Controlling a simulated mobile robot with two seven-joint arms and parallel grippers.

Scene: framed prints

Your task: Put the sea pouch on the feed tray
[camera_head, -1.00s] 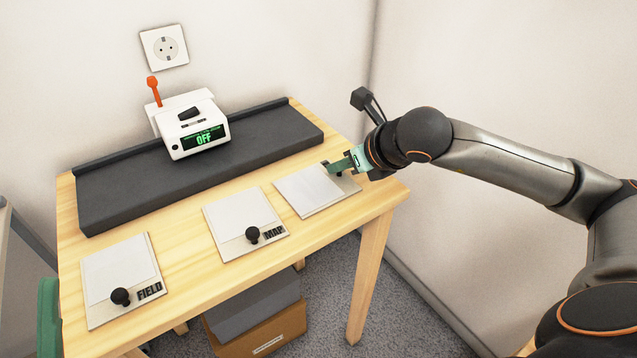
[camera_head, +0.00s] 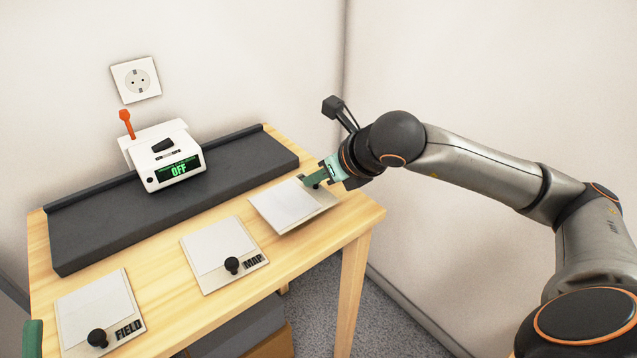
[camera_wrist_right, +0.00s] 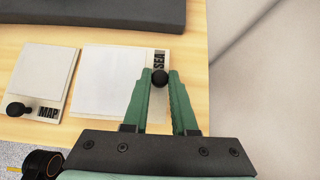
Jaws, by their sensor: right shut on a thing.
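The sea pouch (camera_head: 290,207) is a flat, pale sheet on a board with a black knob. The pouch seems slightly raised above the table. The dark, long slab along the table's back, which looks like the feed tray (camera_head: 110,222), lies to the pouch's left and behind it.
A white machine (camera_head: 165,160) with an OFF display and orange lever stands at the tray's back. The MAP pouch (camera_head: 215,250) and FIELD pouch (camera_head: 95,305) lie on the wooden table (camera_head: 165,295). A wall is close on the right. Boxes stand below the table.

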